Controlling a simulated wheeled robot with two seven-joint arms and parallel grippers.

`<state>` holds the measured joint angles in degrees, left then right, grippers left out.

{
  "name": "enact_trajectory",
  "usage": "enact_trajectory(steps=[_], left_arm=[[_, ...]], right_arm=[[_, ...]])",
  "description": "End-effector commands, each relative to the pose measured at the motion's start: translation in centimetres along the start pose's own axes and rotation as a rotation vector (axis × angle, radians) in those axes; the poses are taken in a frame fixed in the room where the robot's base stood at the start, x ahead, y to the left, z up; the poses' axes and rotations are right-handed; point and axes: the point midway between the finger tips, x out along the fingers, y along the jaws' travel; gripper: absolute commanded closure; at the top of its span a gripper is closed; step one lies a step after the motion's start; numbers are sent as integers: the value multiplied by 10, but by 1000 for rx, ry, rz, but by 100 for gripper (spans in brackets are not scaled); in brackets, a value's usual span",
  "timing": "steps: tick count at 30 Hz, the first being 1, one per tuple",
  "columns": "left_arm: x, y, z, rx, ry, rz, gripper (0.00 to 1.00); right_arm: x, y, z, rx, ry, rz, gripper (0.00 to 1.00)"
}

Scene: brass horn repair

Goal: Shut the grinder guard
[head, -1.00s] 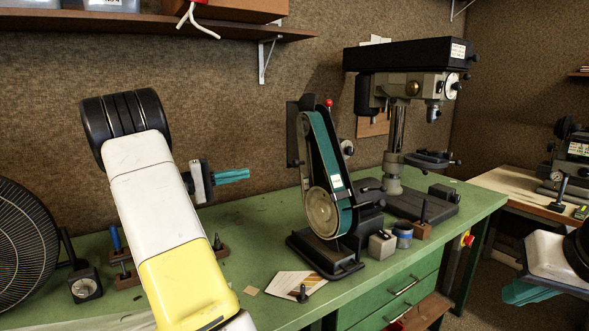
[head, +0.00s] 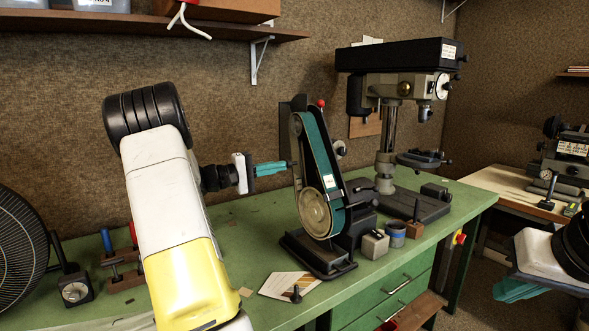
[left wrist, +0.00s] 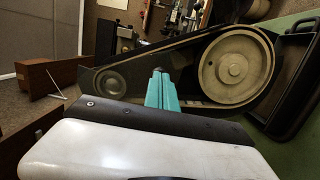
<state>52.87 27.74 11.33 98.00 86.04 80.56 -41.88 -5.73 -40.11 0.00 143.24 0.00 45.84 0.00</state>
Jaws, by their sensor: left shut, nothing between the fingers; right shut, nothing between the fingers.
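The belt grinder stands on the green bench, with its teal belt (head: 322,150) and round pale wheel (head: 314,213) uncovered; the wheel also shows in the left wrist view (left wrist: 237,68). A dark upright panel (head: 286,125), which looks like the guard standing open, is at the grinder's left rear. My left gripper (head: 289,164) is shut and empty, its teal tips level with the panel and just left of the belt. In the left wrist view the gripper (left wrist: 158,76) points at the grinder's side; contact cannot be told. My right gripper (head: 500,290) is shut and empty at the lower right, away from the grinder.
A drill press (head: 388,130) stands right of the grinder. A grey block (head: 375,244) and a small blue-grey tin (head: 396,235) sit close before it. A fan (head: 15,245) is at the left, and a shelf (head: 150,28) hangs above. The bench between fan and grinder is partly clear.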

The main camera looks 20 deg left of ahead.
Motion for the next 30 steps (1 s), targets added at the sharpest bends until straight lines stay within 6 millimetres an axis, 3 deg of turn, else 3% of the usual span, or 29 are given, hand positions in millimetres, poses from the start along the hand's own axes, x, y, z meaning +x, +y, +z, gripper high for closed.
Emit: enact_trajectory(steps=[8,16,30], left_arm=[[2,0,1,0,-1,0,100],[36,-2,13,-1,-3,0,100],[37,-2,12,0,-5,1,100]], right_arm=[[0,0,0,0,0,0,100],[0,0,0,0,0,0,100],[0,0,0,0,0,0,100]])
